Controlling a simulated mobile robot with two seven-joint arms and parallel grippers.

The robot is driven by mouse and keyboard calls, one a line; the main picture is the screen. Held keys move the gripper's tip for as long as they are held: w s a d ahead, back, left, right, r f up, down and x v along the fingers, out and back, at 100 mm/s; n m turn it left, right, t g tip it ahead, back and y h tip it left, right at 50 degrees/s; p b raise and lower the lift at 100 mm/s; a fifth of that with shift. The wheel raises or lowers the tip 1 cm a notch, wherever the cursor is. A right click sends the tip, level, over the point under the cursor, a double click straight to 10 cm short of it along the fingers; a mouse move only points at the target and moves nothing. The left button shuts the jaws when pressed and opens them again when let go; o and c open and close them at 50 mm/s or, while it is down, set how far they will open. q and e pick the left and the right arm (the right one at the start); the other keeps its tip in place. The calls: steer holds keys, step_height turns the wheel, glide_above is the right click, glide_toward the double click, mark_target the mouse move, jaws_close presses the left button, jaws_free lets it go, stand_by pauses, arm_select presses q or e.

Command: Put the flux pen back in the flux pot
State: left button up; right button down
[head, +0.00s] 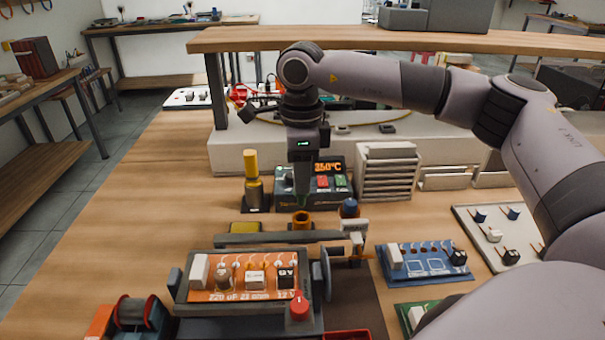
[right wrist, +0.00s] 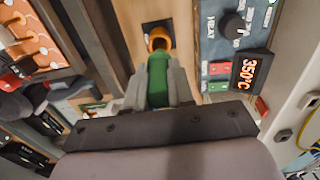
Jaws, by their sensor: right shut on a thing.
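My right gripper (head: 302,182) comes down from above over the middle of the bench and is shut on the green flux pen (right wrist: 158,80). The pen's green body points down between the fingers, and part of it is hidden by them. The small amber flux pot (head: 302,219) stands upright on the bench just below the pen. The pot (right wrist: 159,38) also shows in the right wrist view, right in front of the pen, its mouth open. I cannot tell whether the pen's tip is inside the mouth. My left gripper is not in view.
The soldering station (head: 323,190) showing 350°C stands behind the pot. A yellow-handled tool (head: 251,168) stands to the left, a blue-capped bottle (head: 349,207) to the right. The orange board (head: 240,277) in its holder is in front. The bench's left side is clear.

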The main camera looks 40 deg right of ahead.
mark_target(301, 204)
steer(key=shift+f+b, duration=1)
steer(key=shift+f, duration=0.35)
steer(key=shift+f+b, duration=0.6)
steer(key=shift+f, duration=0.8)
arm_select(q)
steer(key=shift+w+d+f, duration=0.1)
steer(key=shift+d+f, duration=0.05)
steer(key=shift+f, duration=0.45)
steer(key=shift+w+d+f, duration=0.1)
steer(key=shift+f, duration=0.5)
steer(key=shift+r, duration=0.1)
arm_select(e)
steer(key=shift+c, duration=1.7)
jaws_free()
